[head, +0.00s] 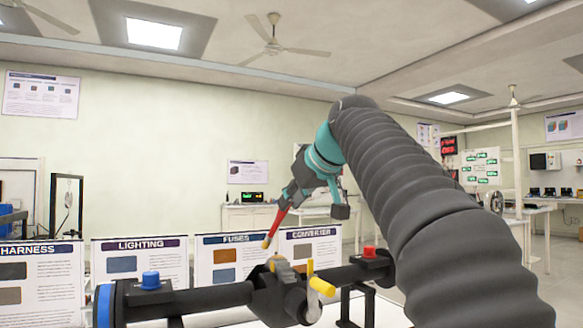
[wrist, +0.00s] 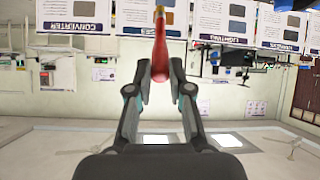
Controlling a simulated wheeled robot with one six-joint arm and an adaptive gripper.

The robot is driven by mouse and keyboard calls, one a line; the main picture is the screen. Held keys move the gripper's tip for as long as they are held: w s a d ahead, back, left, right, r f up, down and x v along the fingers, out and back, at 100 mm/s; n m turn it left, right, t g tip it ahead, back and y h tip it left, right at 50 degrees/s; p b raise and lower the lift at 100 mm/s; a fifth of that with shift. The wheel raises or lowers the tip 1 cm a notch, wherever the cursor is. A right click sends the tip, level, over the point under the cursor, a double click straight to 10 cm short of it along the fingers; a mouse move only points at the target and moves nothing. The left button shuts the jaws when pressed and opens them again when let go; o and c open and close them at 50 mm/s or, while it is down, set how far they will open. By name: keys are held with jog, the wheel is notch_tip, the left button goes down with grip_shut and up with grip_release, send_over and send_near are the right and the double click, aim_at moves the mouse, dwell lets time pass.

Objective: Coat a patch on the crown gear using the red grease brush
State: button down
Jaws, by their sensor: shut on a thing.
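The red grease brush (head: 278,221) is held in my gripper (head: 291,196) and slants down to a pale tip. Its red handle also shows between the two fingers in the wrist view (wrist: 160,52), with the tip pointing toward the picture's top. The grey toothed piece that looks like the crown gear (head: 286,271) sits in the dark housing in the middle of the axle. The brush tip is just above and left of it in the head view, with a small gap in the picture. I cannot tell the depth between them. The gear's lower part is hidden by the housing.
A yellow-ended part (head: 321,287) juts from the housing. Sign boards (head: 140,262) stand behind. The space above the axle's left half is clear.

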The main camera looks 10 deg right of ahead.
jog(key=shift+r, duration=2.75)
jog(key=shift+s+r, duration=0.1)
jog(key=shift+s, duration=0.05)
